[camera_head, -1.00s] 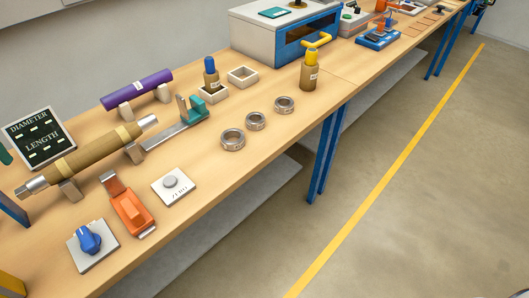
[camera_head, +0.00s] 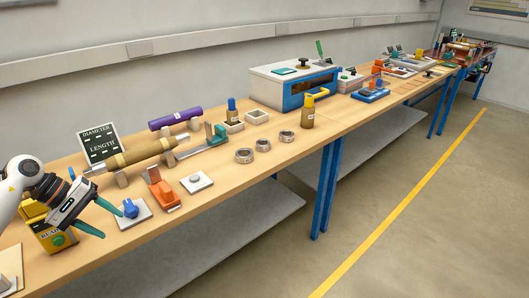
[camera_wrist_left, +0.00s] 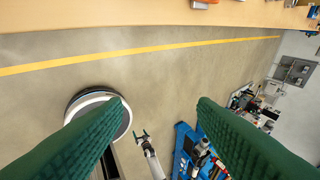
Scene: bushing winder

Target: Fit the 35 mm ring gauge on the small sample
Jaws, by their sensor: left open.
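Three metal ring gauges stand in a row on the bench in the head view: a near one (camera_head: 244,156), a middle one (camera_head: 263,145) and a far one (camera_head: 287,136). Their sizes cannot be read. A brown cylinder with a blue top (camera_head: 232,109) stands in a white square holder. I cannot tell which is the small sample. My left gripper (camera_head: 111,225) is open and empty at the near left, well away from the rings. Its green fingers (camera_wrist_left: 155,125) are wide apart in the left wrist view.
A long brown roll (camera_head: 140,152) lies on supports beside a dark DIAMETER/LENGTH board (camera_head: 98,144). An orange device (camera_head: 162,192), a blue knob (camera_head: 130,208) and a white button plate (camera_head: 197,182) line the front. A white-and-blue box (camera_head: 293,86) stands behind. An empty white holder (camera_head: 257,117) is nearby.

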